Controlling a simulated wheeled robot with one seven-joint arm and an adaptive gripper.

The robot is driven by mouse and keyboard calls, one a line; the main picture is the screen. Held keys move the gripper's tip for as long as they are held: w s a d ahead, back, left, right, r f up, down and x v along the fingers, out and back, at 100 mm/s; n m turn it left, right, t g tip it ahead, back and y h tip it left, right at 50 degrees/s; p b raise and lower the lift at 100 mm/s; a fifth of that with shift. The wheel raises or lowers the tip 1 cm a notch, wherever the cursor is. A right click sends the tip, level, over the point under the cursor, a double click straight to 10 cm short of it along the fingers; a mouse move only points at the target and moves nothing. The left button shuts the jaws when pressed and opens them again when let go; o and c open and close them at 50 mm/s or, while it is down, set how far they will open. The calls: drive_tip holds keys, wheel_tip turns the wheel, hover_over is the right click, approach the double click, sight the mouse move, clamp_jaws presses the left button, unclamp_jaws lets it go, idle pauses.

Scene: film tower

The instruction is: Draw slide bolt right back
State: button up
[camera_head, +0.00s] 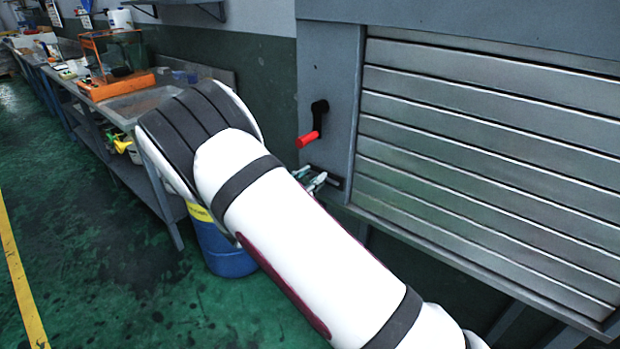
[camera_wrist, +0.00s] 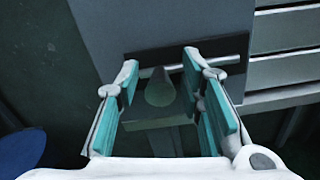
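The slide bolt shows in the wrist view as a dark plate (camera_wrist: 226,48) on the grey panel, with a rounded grey-green knob (camera_wrist: 160,90) standing out from it. My gripper (camera_wrist: 161,72) is open, with one teal-padded finger on each side of the knob and visible gaps between. I cannot tell how deep the knob sits between the pads. In the head view my gripper (camera_head: 314,181) is at the bolt's dark plate (camera_head: 334,182), low on the grey post. My arm hides much of the gripper there, and the knob cannot be made out.
A black crank with a red grip (camera_head: 309,140) juts from the post (camera_head: 336,75) just above my gripper. A slatted metal shutter (camera_head: 480,150) fills the right. A blue drum (camera_head: 225,252) stands below my arm. A long workbench (camera_head: 140,105) runs along the left wall.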

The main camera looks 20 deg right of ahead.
drive_tip(key=v, duration=1.2)
